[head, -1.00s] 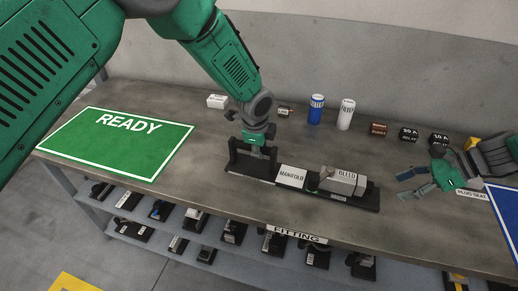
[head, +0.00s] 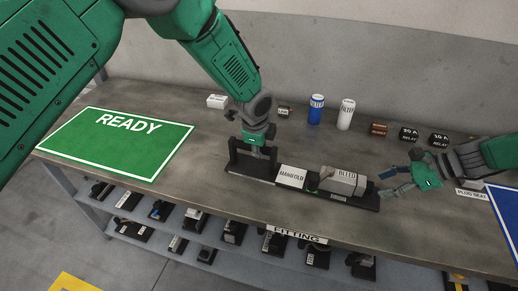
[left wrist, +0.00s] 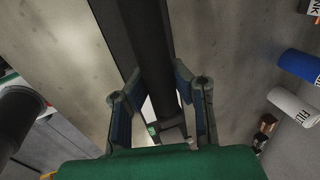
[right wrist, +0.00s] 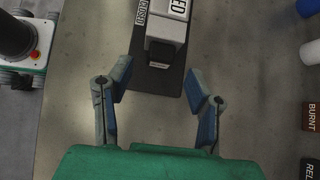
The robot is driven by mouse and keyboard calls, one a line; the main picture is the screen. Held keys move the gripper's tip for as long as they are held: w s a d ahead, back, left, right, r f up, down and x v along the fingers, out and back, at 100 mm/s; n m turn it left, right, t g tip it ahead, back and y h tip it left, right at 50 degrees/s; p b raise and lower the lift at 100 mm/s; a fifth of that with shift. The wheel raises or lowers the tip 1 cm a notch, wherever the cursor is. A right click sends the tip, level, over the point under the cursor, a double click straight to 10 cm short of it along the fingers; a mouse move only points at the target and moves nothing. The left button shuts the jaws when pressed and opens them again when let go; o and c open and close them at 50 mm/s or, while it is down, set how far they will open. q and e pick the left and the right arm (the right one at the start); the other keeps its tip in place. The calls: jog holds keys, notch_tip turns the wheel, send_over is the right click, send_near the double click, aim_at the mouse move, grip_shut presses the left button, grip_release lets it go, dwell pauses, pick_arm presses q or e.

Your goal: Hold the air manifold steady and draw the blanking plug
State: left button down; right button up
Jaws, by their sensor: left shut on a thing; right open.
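The air manifold (head: 291,176) is a dark base with a white MANIFOLD label, a grey block marked BLEED (head: 344,182) at its right part and an upright black handle frame at its left end. My left gripper (head: 262,152) is shut on the handle's dark bar, which runs between its fingers in the left wrist view (left wrist: 160,85). My right gripper (head: 388,183) is open and empty, just off the manifold's right end. In the right wrist view its spread fingers (right wrist: 160,88) face the grey block's end (right wrist: 163,50). I cannot clearly make out the blanking plug.
A green READY mat (head: 115,143) lies left on the bench. A blue panel (head: 507,210) is at the right edge. Blue (head: 316,109) and white (head: 346,114) canisters and small labelled blocks stand along the back. Below, a shelf holds several dark parts.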

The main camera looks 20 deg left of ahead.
aim_at(373, 188)
jog(key=shift+x, duration=1.95)
grip_shut()
jog(key=shift+d, duration=0.15)
jog(key=shift+s+d+f, duration=0.1)
jog(key=shift+d, duration=2.8)
